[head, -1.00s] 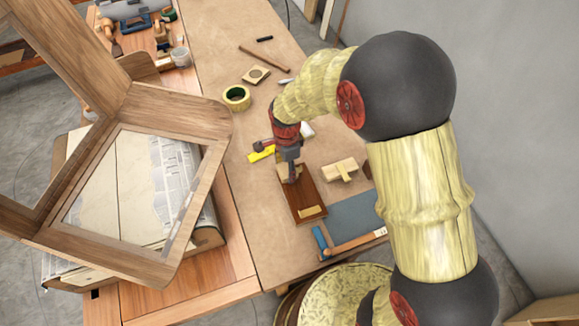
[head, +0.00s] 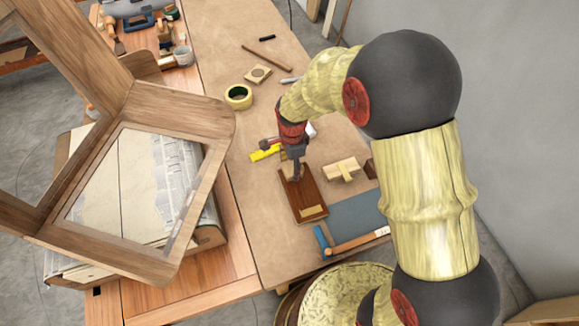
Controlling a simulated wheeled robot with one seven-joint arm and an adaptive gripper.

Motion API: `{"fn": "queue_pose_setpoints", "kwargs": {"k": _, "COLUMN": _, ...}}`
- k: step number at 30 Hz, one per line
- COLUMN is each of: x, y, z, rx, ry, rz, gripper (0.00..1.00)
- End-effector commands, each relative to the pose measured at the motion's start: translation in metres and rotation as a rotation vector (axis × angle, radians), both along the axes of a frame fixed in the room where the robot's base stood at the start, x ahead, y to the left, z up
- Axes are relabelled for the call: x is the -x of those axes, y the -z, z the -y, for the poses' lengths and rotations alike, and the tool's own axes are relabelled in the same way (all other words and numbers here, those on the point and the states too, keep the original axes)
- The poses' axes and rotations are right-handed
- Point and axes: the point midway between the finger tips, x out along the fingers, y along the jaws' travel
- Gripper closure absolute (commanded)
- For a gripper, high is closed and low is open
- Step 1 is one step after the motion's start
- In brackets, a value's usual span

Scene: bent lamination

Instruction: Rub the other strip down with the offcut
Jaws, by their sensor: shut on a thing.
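A dark brown board (head: 305,198) lies on the workbench. A pale strip (head: 313,211) lies across its near end. My gripper (head: 295,177) points down over the board's far end. It is shut on a small pale piece, the offcut (head: 286,169), of which only an edge shows beside the fingers. The offcut is at or just above the board; I cannot tell whether it touches. Any strip under the gripper is hidden.
A pale wooden block with a crosspiece (head: 342,169) stands right of the board. A grey-blue mat (head: 355,212) and a blue-ended tool (head: 322,240) lie nearer. A tape roll (head: 238,96) and a yellow item (head: 265,152) lie beyond. A wooden frame (head: 185,115) fills the left.

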Motion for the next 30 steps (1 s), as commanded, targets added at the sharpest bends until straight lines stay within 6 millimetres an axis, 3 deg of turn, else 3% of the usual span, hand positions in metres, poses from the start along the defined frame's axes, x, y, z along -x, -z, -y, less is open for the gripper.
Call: {"fn": "queue_pose_setpoints", "kwargs": {"k": 30, "x": 0.004, "y": 0.000, "z": -0.015, "rx": 0.000, "ry": 0.000, "rz": -0.001, "gripper": 0.79}}
